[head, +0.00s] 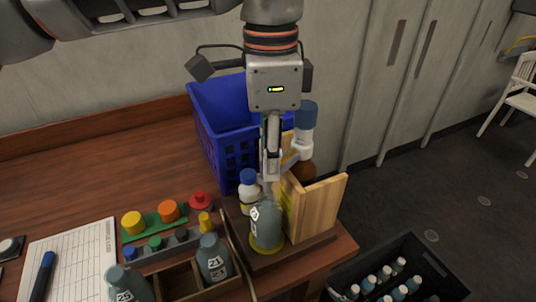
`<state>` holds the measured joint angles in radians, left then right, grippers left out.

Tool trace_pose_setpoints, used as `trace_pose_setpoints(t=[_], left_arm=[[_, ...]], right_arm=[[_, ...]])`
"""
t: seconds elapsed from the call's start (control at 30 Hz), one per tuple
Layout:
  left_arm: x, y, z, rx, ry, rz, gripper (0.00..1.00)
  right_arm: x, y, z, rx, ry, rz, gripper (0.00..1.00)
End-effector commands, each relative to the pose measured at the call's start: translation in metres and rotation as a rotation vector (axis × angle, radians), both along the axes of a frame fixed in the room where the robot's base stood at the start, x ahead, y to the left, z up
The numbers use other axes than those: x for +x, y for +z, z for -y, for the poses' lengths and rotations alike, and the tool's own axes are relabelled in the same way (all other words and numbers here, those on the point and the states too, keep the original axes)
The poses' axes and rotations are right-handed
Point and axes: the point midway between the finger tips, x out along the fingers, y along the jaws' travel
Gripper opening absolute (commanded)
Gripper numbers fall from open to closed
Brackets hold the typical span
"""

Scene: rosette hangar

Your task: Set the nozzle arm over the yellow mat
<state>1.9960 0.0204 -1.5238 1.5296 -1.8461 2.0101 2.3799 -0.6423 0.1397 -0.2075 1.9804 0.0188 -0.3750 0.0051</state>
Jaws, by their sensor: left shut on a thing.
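My left gripper (270,172) points straight down above the right end of the wooden bench. It is shut on a slim grey-blue piece (290,158), which looks like the nozzle arm; the fingers hide most of it. Below the fingertips stands a grey-green bottle (267,222). A yellow edge (268,248) shows around its foot and looks like the yellow mat; the bottle covers the rest. I cannot tell whether the piece touches the bottle. My right gripper is not in view.
A light wooden divider (318,207) stands right of the bottle, with blue-capped bottles nearby (304,130). A blue crate (208,137) is behind. Coloured knobs (168,211), a compartment box (180,282) and a paper sheet (80,255) lie left. A black crate of bottles (405,262) is below right.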

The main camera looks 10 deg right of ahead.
Motion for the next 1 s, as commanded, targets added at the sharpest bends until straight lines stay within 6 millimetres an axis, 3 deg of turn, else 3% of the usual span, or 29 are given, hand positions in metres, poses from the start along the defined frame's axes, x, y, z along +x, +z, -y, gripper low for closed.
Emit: trace_pose_setpoints(t=[0.03,0.1,0.53,0.67,1.0], left_arm=[[-0.001,0.001,0.001,-0.002,0.000,0.000,0.22],[-0.001,0.001,0.001,-0.002,-0.001,0.000,0.37],[0.000,0.007,0.000,-0.001,0.001,0.001,0.37],[0.001,0.025,0.001,-0.002,0.000,0.004,0.37],[0.002,0.092,0.001,-0.001,0.002,0.004,0.37]], right_arm=[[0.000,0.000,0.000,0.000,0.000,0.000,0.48],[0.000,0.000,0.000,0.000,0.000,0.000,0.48],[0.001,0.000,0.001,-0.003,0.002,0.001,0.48],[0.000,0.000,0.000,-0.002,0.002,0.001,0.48],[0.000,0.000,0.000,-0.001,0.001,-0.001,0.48]])
